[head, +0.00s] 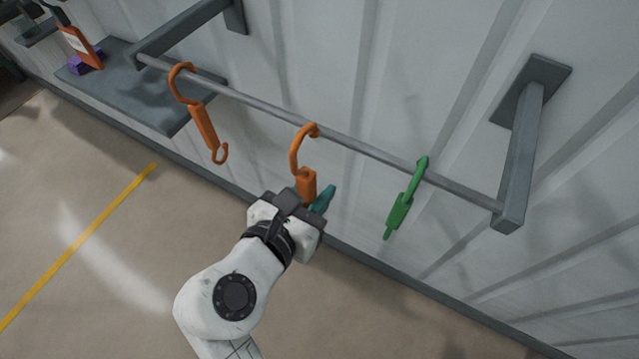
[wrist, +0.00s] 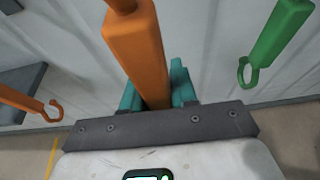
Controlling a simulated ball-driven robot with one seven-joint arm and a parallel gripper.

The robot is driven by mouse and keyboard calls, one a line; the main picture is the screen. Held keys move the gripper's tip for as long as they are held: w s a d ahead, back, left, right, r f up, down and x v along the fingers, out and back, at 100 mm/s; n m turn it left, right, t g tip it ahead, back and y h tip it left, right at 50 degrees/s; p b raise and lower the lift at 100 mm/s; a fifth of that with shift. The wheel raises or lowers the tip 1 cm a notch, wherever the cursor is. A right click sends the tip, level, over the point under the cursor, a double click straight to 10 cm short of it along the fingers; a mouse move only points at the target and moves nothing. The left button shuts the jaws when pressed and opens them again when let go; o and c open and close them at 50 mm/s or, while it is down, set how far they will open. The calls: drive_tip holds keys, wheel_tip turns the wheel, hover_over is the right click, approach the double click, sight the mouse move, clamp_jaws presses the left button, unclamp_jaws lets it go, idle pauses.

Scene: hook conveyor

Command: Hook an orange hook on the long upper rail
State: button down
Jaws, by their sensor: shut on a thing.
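The long upper rail (head: 365,148) runs across the head view between two grey wall brackets. One orange hook (head: 300,160) is at the middle of the rail, its curved top at the rail. My gripper (head: 316,198), with teal fingers, is shut on this hook's lower body. The wrist view shows the hook's orange body (wrist: 137,45) between the teal fingers (wrist: 158,92). Whether the rail bears the hook's weight I cannot tell. Another orange hook (head: 203,125) hangs on the rail to the left. It also shows in the wrist view (wrist: 22,101).
A green hook (head: 400,212) hangs on the rail to the right. A grey shelf (head: 150,108) at the left bears a purple object (head: 82,66) and an orange tagged item (head: 84,48). The right bracket (head: 522,150) ends the rail. The floor below is open.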

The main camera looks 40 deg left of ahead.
drive_tip(key=shift+s+d+p, duration=0.2)
drive_tip(key=shift+s+p, duration=0.3)
drive_tip(key=shift+s, duration=0.3)
drive_tip(key=shift+s+d+p, duration=0.15)
drive_tip(key=shift+s+p, duration=0.3)
drive_tip(key=shift+s, duration=0.35)
drive_tip(key=shift+s+d+p, duration=0.2)
drive_tip(key=shift+s+p, duration=0.3)
drive_tip(key=shift+s, duration=0.3)
drive_tip(key=shift+r, duration=0.1)
